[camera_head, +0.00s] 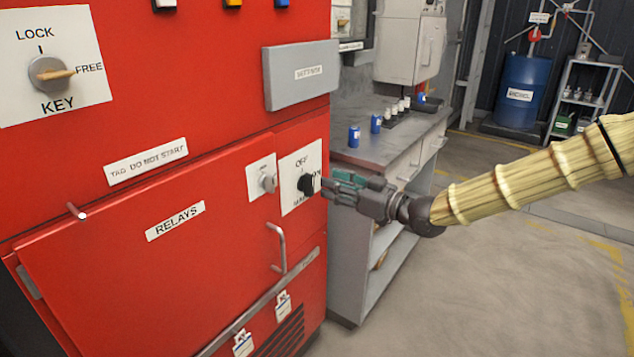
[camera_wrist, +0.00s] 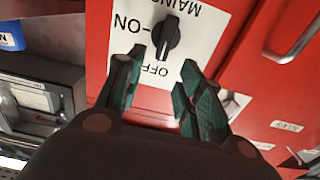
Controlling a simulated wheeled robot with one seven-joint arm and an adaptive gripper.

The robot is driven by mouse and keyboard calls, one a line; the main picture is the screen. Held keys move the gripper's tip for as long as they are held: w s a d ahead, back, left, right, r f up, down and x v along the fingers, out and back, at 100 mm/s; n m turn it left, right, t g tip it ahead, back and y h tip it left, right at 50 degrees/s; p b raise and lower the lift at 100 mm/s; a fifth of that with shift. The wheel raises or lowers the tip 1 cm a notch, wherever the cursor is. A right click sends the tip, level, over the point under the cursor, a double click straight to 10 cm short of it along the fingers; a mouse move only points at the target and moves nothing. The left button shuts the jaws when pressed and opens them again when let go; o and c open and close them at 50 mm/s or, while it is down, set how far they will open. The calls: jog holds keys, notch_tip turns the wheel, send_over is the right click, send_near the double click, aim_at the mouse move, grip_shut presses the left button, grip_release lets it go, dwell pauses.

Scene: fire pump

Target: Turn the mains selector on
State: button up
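The mains selector is a black knob (camera_wrist: 165,38) on a white plate (camera_wrist: 205,22) marked OFF, ON and MAINS, on the red cabinet front. In the wrist view the plate appears upside down, and the knob's long grip lies roughly along the line towards OFF, not towards ON. The knob also shows in the head view (camera_head: 305,184), partly covered by my fingers. My gripper (camera_wrist: 160,66) is open, with its two green-padded fingers apart and nothing between them. Its fingertips (camera_head: 325,184) point at the knob from just in front; I cannot tell whether they touch it.
A small grey lock (camera_head: 268,181) and the RELAYS door (camera_head: 140,255) with its handle (camera_head: 280,248) are left of the plate. A key switch (camera_head: 50,73) sits at the upper left. A grey workbench (camera_head: 400,155) with blue cans stands right of the cabinet. Floor at right is clear.

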aim_at(313, 177)
jog(key=shift+b+x, duration=0.45)
jog(key=shift+x, duration=2.55)
jog(key=shift+c, duration=0.2)
grip_shut()
